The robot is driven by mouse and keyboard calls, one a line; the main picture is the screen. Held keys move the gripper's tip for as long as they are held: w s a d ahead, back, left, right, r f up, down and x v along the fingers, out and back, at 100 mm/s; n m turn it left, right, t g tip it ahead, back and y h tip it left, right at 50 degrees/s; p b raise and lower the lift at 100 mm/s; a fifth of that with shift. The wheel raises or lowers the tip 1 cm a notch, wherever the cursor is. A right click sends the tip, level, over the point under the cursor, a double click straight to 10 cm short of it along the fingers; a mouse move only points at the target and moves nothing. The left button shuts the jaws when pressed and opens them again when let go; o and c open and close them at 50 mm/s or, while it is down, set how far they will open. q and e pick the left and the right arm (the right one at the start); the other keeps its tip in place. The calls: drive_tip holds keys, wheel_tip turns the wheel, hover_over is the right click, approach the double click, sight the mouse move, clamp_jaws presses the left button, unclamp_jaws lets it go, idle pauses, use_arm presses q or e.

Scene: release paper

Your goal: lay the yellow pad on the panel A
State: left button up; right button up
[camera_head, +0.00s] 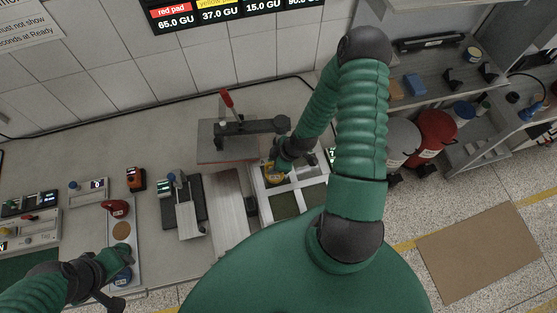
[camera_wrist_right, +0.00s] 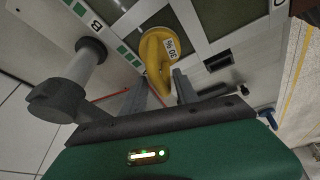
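The yellow pad (camera_head: 273,177), a rounded piece with a white "30 %" label, is at my right gripper (camera_head: 276,167) over the upper left of a white frame with several dark panes. In the right wrist view the yellow pad (camera_wrist_right: 155,55) lies between the two fingers (camera_wrist_right: 160,82), which appear to touch both its sides.
A tray (camera_head: 137,246) at the left holds a red piece (camera_head: 117,208) and a brown disc (camera_head: 121,231). A press with a red handle (camera_head: 227,98) stands behind the frame. Shelves stand at the right.

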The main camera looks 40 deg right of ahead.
drive_tip(key=shift+s+a+r+b, duration=0.2)
drive_tip(key=shift+s+a+r, duration=0.1)
drive_tip(key=shift+r, duration=0.2)
drive_tip(key=shift+s+a+r+b, duration=0.15)
drive_tip(key=shift+a+r+b, duration=0.1)
drive_tip(key=shift+r, duration=0.25)
drive_tip(key=s+d+r, duration=0.4)
drive_tip(key=d+r, duration=0.1)
drive_tip(key=r, duration=0.4)
use_arm(q)
drive_tip(key=shift+s+a+f, duration=0.15)
drive_tip(key=shift+a+f, duration=0.3)
drive_tip(key=shift+a, duration=0.05)
use_arm(e)
drive_tip(key=w+a+r+m+g+h, duration=0.1)
drive_tip(key=a+r+m+h, duration=0.1)
drive_tip(key=a+r+m, duration=0.5)
drive_tip(key=a+r, duration=0.5)
drive_tip(key=a, duration=0.4)
drive_tip(key=shift+w+a+m, duration=0.2)
drive_tip(key=shift+w+m, duration=0.1)
drive_tip(key=shift+m, duration=0.1)
use_arm(q)
drive_tip(key=shift+s, duration=0.1)
